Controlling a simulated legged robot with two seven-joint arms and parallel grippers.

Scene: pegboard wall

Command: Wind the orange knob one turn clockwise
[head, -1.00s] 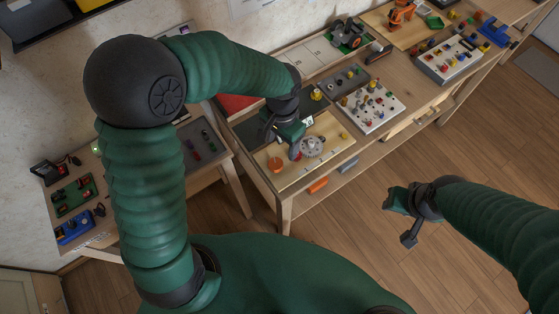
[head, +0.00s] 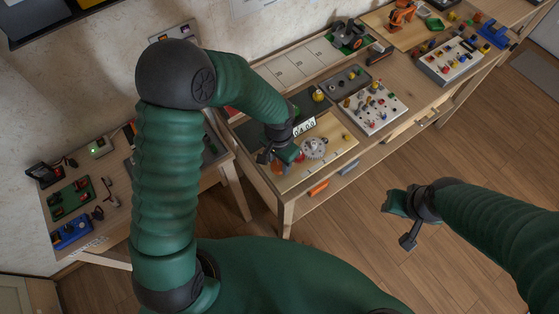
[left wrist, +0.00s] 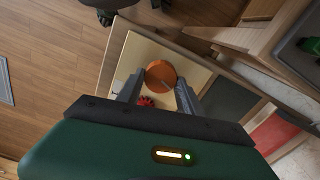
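The orange knob (left wrist: 161,75) is a round disc standing on a light wooden board (left wrist: 140,58). In the left wrist view it lies between and slightly beyond the tips of my left gripper (left wrist: 160,84), whose fingers are apart. I cannot tell whether either finger touches it. In the head view my left gripper (head: 276,158) is over the knob (head: 279,168) and hides most of it. My right gripper (head: 401,222) is open and empty, over the floor well away from the board.
A silver dial (head: 314,148) sits on the same board, right of the knob. A red part (left wrist: 146,101) shows near the left finger in the wrist view. A white panel with several small pegs (head: 372,106) lies to the right. The floor in front is clear.

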